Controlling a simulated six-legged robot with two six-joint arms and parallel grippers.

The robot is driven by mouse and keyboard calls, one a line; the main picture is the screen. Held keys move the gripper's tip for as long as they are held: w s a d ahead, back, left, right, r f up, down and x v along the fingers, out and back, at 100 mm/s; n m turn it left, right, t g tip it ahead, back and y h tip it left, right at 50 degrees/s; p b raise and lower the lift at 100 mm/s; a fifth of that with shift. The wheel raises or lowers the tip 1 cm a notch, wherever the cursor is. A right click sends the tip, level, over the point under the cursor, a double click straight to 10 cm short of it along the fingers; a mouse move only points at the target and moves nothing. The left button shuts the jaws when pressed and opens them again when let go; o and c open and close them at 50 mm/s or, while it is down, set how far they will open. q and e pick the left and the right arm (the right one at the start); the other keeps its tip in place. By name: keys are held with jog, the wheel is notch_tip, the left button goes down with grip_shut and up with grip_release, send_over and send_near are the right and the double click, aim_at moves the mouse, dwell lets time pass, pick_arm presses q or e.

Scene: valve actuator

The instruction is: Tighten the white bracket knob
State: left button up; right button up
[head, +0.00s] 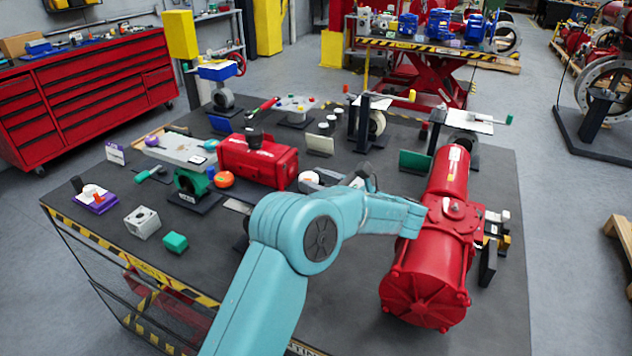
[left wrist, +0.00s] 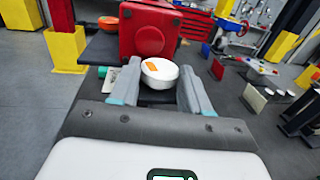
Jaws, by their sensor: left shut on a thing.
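The white round knob (left wrist: 160,74) with an orange mark on top sits between the fingers of my left gripper (left wrist: 158,86) in the left wrist view. The gripper is shut on it, one finger on each side. The knob is in front of the end face of a red box (left wrist: 148,36). In the head view my left gripper (head: 327,181) is just right of the red box (head: 258,163), partly behind my teal arm. My right gripper does not show.
A large red actuator (head: 432,245) stands close to the right of my arm. A green stand (head: 192,182), an orange knob (head: 223,180) and several small parts are on the left. The dark table (head: 500,320) has free room at the front right.

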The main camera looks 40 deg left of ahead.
pick_arm(q)
jog(key=shift+f, duration=0.1)
jog(key=shift+c, duration=0.4)
jog(key=shift+s+m+t+b, duration=0.15)
jog(key=shift+m+t+b, duration=0.1)
jog(key=shift+m+t, duration=0.75)
jog(key=shift+s+m+t+b, duration=0.2)
jog(key=shift+m+t, duration=0.4)
jog(key=shift+t, duration=0.7)
jog(key=o, duration=1.1)
jog(key=shift+c, duration=0.2)
jog(key=shift+d, duration=0.1)
jog(key=s+d+b, duration=0.1)
jog(key=d+b, duration=0.3)
jog(key=d, duration=1.2)
jog(key=shift+s, duration=0.25)
